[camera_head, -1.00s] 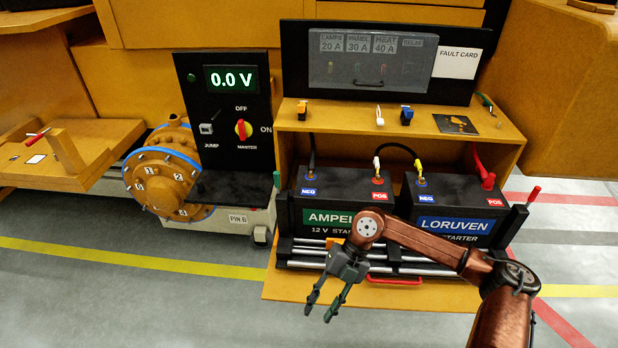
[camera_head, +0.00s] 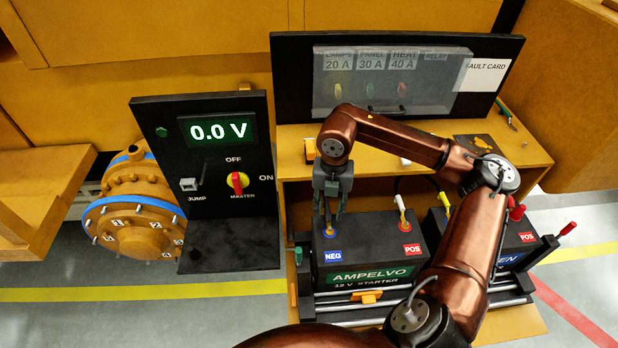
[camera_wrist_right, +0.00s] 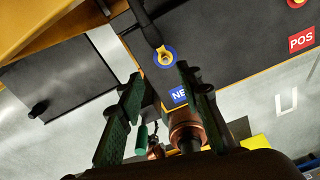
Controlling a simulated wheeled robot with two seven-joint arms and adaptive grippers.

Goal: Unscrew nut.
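My right gripper (camera_head: 330,212) points down over the negative terminal of the left battery (camera_head: 370,245), labelled AMPELVO. In the wrist view the right gripper (camera_wrist_right: 159,73) is open, its two green-grey fingers apart with nothing between them. The terminal nut (camera_wrist_right: 166,58) is a small brassy piece on a blue-ringed post, just beyond the fingertips, with a dark cable lug beside it. In the head view the nut (camera_head: 329,232) shows just below the fingertips; I cannot tell whether they touch it. My left gripper is not in view.
The positive terminal (camera_head: 405,228) with a white-topped cable stands to the right. A second battery (camera_head: 518,250) is farther right. The shelf (camera_head: 290,160) lies behind my gripper.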

